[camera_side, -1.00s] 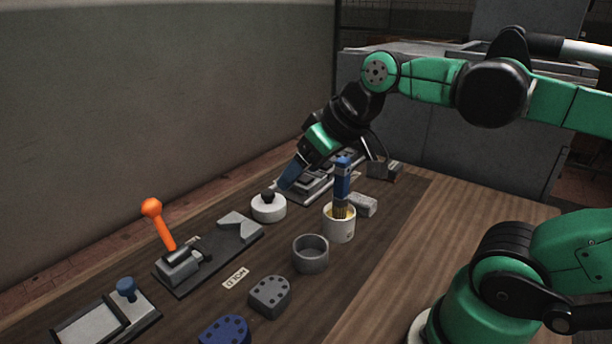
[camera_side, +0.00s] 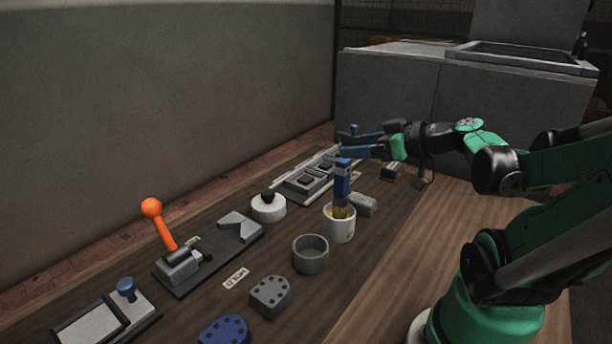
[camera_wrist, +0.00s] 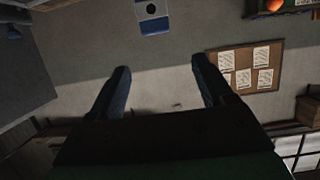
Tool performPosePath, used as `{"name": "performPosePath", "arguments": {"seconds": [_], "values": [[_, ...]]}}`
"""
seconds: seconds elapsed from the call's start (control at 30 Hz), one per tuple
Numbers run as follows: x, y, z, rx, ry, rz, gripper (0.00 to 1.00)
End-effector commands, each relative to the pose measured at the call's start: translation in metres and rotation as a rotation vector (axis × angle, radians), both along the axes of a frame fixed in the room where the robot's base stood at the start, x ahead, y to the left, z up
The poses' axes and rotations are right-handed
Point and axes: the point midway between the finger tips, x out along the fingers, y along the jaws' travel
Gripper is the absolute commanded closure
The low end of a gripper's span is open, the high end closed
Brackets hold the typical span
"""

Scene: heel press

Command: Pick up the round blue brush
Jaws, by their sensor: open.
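A blue brush (camera_side: 342,183) stands upright in a white cup (camera_side: 341,228) in the side view. Its blue handle sticks up above the rim, with yellowish bristles at the cup's mouth. I cannot tell if the handle is round. My gripper (camera_side: 343,141) is open and empty, reaching leftward, higher in the picture than the brush top and apart from it as far as I can tell. In the wrist view my gripper (camera_wrist: 160,66) shows two blue fingers spread apart with nothing between them. That view faces the room's wall, so the brush is not in it.
A white round pot with a dark knob (camera_side: 268,207) stands left of the cup, a grey block (camera_side: 363,204) behind it and an empty grey cup (camera_side: 310,254) in front. An orange-lever press (camera_side: 160,225) is farther left. The table's right side (camera_side: 400,280) is clear.

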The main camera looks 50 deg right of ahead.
Motion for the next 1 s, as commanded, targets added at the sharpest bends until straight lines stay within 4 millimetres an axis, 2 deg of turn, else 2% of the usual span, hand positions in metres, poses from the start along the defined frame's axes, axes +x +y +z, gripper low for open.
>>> {"name": "performPosePath", "arguments": {"seconds": [0.2,0.47,1.0], "values": [[0.001,0.0,-0.022,0.001,0.002,0.001,0.26],[0.003,0.001,-0.03,0.001,0.003,0.003,0.26],[0.048,0.001,-0.046,0.002,0.003,0.003,0.26]]}}
